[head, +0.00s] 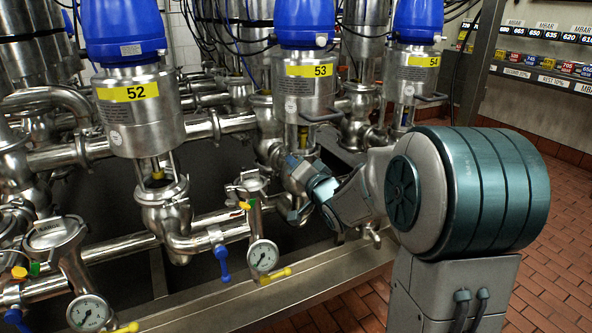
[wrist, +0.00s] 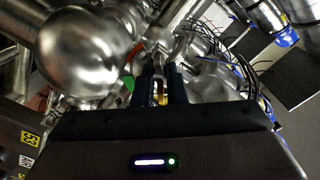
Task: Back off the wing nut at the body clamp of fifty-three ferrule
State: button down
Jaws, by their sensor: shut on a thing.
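Valve 53 (head: 309,90) is a steel cylinder with a blue top and a yellow "53" label, in the middle of the head view. Its lower body (head: 272,150) is partly behind my arm. My gripper (head: 297,190) reaches in from the right and is at that lower body, by the body clamp. In the wrist view, the two dark fingers of my gripper (wrist: 163,88) are close together, shut on a small wing nut (wrist: 158,91), of which little shows. The clamp band itself is mostly hidden by my gripper.
Valve 52 (head: 127,100) stands to the left and valve 54 (head: 418,75) to the right. A pressure gauge (head: 262,256) and a blue-handled tap (head: 221,258) are low and left of my gripper. A steel ledge (head: 240,305) runs below. Brick-tiled floor (head: 560,240) is open at right.

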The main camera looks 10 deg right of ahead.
jog(key=n+b, duration=0.2)
jog(key=n, duration=0.2)
jog(key=shift+f+n, duration=0.15)
jog(key=shift+n, duration=0.15)
jog(key=shift+a+n+b, duration=0.1)
jog(key=shift+n+b, duration=1.05)
jog(key=shift+n, duration=0.75)
jog(key=c, duration=1.6)
grip_release()
jog(key=shift+r, duration=0.25)
